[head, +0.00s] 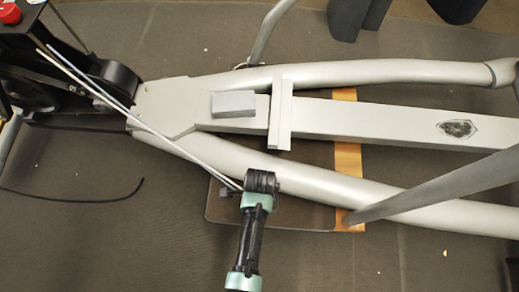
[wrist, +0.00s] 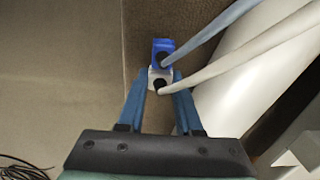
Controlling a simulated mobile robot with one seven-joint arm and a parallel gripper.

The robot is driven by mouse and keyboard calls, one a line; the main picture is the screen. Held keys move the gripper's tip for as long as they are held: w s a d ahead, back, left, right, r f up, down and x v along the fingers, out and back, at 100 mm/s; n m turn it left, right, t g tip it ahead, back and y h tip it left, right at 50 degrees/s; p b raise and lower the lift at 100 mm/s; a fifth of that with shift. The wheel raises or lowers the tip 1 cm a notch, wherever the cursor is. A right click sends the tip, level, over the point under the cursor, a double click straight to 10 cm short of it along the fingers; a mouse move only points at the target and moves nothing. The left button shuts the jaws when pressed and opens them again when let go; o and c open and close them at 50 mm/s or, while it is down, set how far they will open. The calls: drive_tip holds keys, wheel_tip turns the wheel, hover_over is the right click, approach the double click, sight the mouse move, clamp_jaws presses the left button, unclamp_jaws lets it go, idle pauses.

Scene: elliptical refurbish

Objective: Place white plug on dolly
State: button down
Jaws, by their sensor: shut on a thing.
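My gripper (wrist: 162,80) is shut on the white plug (wrist: 159,74), which sits between its two blue fingertips. A white cable runs from the plug toward the upper right. A blue plug (wrist: 162,45) shows right beyond the white one; I cannot tell whether they touch. In the head view my gripper (head: 229,191) is over the near left part of the dolly, a dark board with an orange wooden strip (head: 348,160), lying under the machine's frame. The plugs are too small to make out there. The height of the white plug above the dolly is unclear.
The grey elliptical frame (head: 400,188) crosses over the dolly, with a tube close behind my gripper. Two thin cables (head: 140,118) slant from the black machine part (head: 105,80) at upper left to my gripper. A black cable (head: 80,200) lies on open floor at left.

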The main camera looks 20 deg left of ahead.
drive_tip(key=c, duration=0.6)
unclamp_jaws()
drive_tip(key=shift+f, duration=0.1)
wheel_tip(320, 180, up, 12)
drive_tip(key=p, duration=0.7)
drive_tip(key=shift+r, duration=0.2)
